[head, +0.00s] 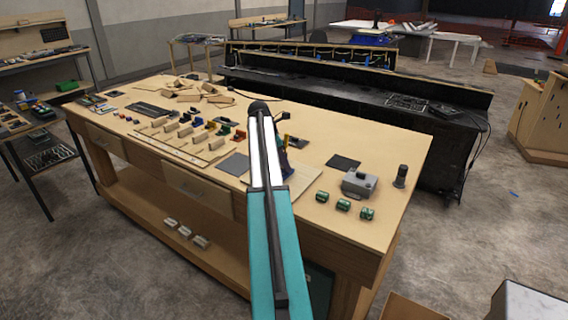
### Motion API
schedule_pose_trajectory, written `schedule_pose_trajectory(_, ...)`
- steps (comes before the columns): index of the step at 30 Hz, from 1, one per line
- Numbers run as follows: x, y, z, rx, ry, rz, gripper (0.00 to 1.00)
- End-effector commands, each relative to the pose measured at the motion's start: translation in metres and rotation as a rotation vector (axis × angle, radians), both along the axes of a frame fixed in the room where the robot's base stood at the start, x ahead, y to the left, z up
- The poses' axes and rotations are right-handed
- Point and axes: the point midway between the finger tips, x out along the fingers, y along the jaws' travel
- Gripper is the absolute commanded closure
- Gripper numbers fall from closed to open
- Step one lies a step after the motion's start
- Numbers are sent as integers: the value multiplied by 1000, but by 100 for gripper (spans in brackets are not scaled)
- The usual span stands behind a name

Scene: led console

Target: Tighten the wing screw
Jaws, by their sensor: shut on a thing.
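My arm reaches from the bottom of the head view up over the workbench, with its dark joint above the middle of the bench. I cannot pick out the wing screw, which may be hidden or too small to see.
The wooden workbench (405,165) holds a grey box (359,184), a dark cylinder (401,176), three green blocks (343,204) and a dark square mat (343,161) on the right. Rows of small coloured parts and wooden blocks lie left of my arm. A black console (350,98) stands behind.

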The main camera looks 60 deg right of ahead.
Motion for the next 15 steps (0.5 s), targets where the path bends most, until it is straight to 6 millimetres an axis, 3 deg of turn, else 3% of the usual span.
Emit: schedule_pose_trajectory(15, 4, -5, 2, 1, 2, -337, 92)
